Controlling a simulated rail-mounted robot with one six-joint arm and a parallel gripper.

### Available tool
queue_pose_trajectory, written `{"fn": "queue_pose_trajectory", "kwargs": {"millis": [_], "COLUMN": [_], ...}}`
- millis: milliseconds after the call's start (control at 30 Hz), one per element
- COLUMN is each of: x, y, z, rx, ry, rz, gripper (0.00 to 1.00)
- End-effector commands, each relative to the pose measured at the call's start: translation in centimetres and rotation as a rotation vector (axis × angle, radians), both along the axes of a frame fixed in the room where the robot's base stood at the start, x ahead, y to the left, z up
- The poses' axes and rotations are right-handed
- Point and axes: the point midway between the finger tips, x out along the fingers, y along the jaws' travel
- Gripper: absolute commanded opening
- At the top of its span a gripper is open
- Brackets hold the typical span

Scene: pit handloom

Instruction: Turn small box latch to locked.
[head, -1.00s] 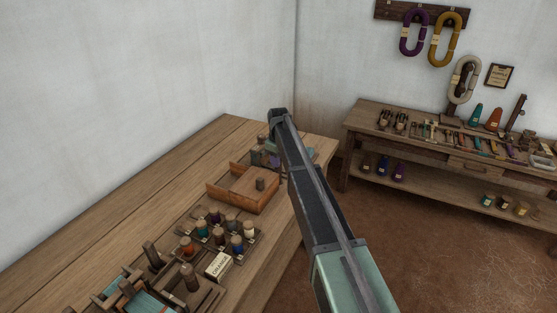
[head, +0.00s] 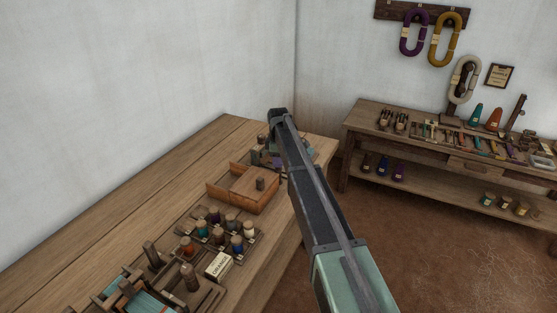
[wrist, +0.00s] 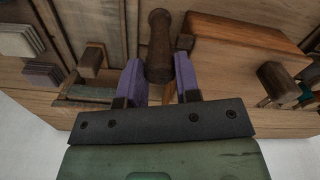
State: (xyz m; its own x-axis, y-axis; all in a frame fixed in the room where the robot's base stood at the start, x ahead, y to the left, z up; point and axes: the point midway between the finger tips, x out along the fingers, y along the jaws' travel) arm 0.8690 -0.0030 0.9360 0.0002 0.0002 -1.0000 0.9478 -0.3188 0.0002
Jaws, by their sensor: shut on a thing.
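My gripper (wrist: 158,75), with two purple fingers, is shut on a dark turned wooden peg (wrist: 158,45) in the wrist view. The peg appears to be the small box latch's handle. It stands between the fingers, and its lower part is hidden by them and the gripper body. I cannot tell from the wrist view which way the latch is turned. In the head view my gripper (head: 275,160) is low over the far end of the wooden bench, partly hidden by my own arm, and the small box there is mostly covered.
A larger wooden box (head: 238,190) with a knob is close by on the bench (head: 150,205). It also shows at the right in the wrist view (wrist: 235,45). A tray of several dye bottles (head: 222,228) and a label card (head: 219,265) stand nearer. The wall side is clear.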

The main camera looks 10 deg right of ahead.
Motion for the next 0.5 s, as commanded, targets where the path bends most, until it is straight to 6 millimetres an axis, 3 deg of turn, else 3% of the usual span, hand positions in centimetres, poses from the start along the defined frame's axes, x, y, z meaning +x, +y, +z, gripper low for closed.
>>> {"fn": "queue_pose_trajectory", "kwargs": {"millis": [233, 267, 400, 500], "x": [-0.06, -0.06, -0.04, -0.03], "y": [-0.01, -0.01, -0.01, -0.01], "z": [-0.02, -0.02, -0.01, -0.01], "rx": [-0.001, -0.001, -0.001, -0.001], "ry": [0.001, 0.001, 0.001, 0.000], "rz": [0.001, 0.001, 0.000, 0.000], "gripper": [0.07, 0.32, 0.53, 0.56]}}
